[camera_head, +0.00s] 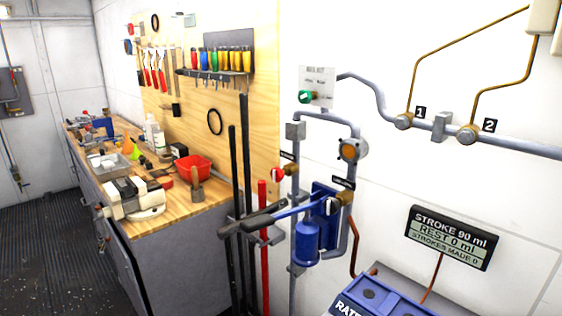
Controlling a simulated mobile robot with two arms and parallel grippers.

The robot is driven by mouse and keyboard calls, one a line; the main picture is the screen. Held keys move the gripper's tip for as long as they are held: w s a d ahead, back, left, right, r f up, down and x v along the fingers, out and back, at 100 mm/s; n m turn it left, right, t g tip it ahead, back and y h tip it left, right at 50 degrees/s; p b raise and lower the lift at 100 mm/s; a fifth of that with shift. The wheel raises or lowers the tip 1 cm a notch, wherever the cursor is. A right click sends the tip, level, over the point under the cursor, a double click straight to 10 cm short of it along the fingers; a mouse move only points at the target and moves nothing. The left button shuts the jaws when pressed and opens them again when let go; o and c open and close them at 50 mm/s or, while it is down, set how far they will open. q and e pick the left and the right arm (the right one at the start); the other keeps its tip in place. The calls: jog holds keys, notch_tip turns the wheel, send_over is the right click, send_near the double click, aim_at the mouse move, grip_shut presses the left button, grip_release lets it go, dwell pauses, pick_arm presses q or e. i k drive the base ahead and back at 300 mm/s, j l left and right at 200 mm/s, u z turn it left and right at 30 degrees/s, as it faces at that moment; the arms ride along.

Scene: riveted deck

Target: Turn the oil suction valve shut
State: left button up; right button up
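Two small valves sit on the grey pipework around a blue hand pump (308,238) on the white wall. One valve (278,174), with a red and white handle, is on the left pipe. The other valve (335,205), with a pale handle and brass body, is on the right pipe. Each has a small black label above it, too small to read, so I cannot tell which is the oil suction valve or how far either is turned. Neither of my grippers is in view.
The pump's black-gripped lever (262,217) juts left in front of the pipes, near upright black bars (244,170) and a red bar (263,240). A display (450,237) reads "STROKES MADE 0". A cluttered workbench (190,208) stands left; deck floor (60,265) is open.

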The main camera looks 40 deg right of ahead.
aim_at(276, 174)
jog(key=i+j+z, duration=0.1)
jog(key=i+z, duration=0.15)
jog(key=z, duration=0.15)
jog(key=i+j+z, duration=0.15)
jog(key=z, duration=0.25)
jog(key=i+j+z, duration=0.25)
jog(key=z, duration=0.15)
jog(key=i+j+z, duration=0.25)
jog(key=z, duration=0.15)
jog(key=i+j+z, duration=0.1)
jog(key=j+z, duration=0.3)
